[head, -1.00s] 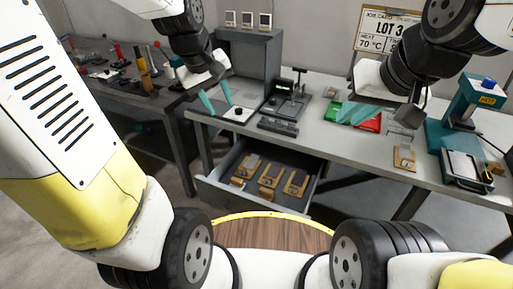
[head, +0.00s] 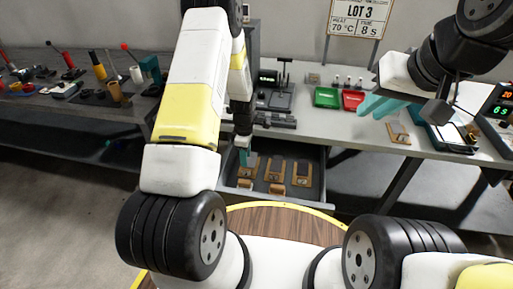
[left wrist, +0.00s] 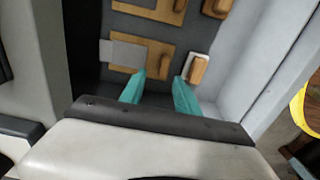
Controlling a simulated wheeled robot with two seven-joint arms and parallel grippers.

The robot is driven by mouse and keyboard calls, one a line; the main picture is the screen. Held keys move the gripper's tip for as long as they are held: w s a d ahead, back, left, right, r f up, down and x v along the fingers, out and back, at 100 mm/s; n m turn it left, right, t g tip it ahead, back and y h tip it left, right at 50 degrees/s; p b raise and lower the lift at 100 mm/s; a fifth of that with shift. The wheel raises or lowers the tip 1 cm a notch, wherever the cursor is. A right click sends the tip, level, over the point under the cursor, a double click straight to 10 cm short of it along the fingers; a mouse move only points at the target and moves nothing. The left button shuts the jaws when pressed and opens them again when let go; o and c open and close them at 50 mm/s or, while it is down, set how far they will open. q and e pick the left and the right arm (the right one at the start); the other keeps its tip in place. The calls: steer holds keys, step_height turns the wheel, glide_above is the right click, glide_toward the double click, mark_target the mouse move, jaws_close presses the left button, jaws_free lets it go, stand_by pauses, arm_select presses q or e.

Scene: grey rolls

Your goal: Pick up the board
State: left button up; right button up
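Three wooden boards with grey or dark plates lie in the open drawer (head: 327,190): a left board (head: 246,172), a middle board (head: 276,173) and a right board (head: 301,174). My left gripper (head: 244,158) is down at the left board and partly covers it. In the left wrist view my left gripper (left wrist: 160,80) is open, its teal fingers apart, with nothing visible between them. A wooden board (left wrist: 153,60) with a grey plate (left wrist: 123,53) lies just beyond the fingertips. My right gripper (head: 378,106) hangs above the bench; its finger gap is unclear.
A wooden block (left wrist: 198,70) on a pale base sits beside the right finger. The drawer wall (left wrist: 235,65) is close on the right. The bench holds a green tray (head: 327,97) and a red tray (head: 352,100). A side table (head: 60,105) stands at left.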

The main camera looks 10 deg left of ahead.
mark_target(247, 169)
arm_select(q)
steer(key=f, duration=0.7)
steer(key=shift+s+d+f, duration=0.1)
steer(key=shift+s+d, duration=0.05)
steer(key=shift+s, duration=0.15)
steer(key=shift+c, duration=0.2)
jaws_close()
